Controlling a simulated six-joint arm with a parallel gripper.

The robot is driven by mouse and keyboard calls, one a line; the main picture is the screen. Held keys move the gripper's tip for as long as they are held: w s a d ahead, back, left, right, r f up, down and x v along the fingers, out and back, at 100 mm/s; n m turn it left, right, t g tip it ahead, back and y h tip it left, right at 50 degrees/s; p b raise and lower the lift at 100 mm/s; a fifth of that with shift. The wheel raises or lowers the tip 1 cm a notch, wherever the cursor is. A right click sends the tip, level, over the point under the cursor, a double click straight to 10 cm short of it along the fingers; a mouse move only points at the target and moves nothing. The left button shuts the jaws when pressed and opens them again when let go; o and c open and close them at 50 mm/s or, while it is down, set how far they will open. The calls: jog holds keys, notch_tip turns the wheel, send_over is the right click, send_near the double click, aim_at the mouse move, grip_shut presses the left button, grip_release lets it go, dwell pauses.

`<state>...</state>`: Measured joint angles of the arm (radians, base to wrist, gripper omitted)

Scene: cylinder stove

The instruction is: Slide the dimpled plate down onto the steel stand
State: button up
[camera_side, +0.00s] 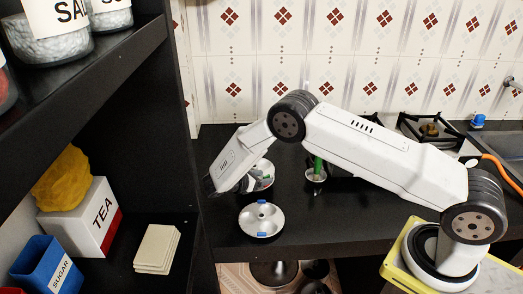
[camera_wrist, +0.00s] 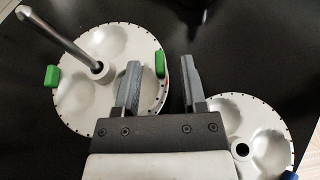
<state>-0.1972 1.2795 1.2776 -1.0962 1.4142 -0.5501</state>
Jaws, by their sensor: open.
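A pale dimpled plate with green tabs (camera_wrist: 80,98) lies at the left in the wrist view. In the side view my gripper (camera_side: 232,184) partly hides the green-tabbed plate (camera_side: 265,170). Whether the fingers touch the tab cannot be told.
A small bowl (camera_side: 316,178) with a green item stands right of the plates. A black shelf at the left holds a tea box (camera_side: 98,218), sugar box (camera_side: 52,266) and pale coasters (camera_side: 157,248). A stove burner (camera_side: 428,128) is at the back right. The counter's front edge is near the blue-tabbed plate.

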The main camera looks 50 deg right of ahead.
jog(key=shift+v, duration=0.75)
notch_tip(320, 180, up, 8)
jog(key=a, duration=0.3)
jog(key=shift+w, duration=0.15)
jog(key=shift+d+r, duration=0.1)
jog(key=s+a+r+m+t+y, duration=0.1)
jog(key=s+r+m+t+y, duration=0.1)
jog(key=s+m+y, duration=0.4)
jog(key=s+r+m+t+y, duration=0.2)
jog(key=s+r+m+y, duration=0.2)
jog(key=s, duration=1.2)
jog(key=m+y, duration=0.3)
jog(key=m, duration=0.3)
jog(key=shift+a+m, duration=0.3)
jog(key=shift+a, duration=0.1)
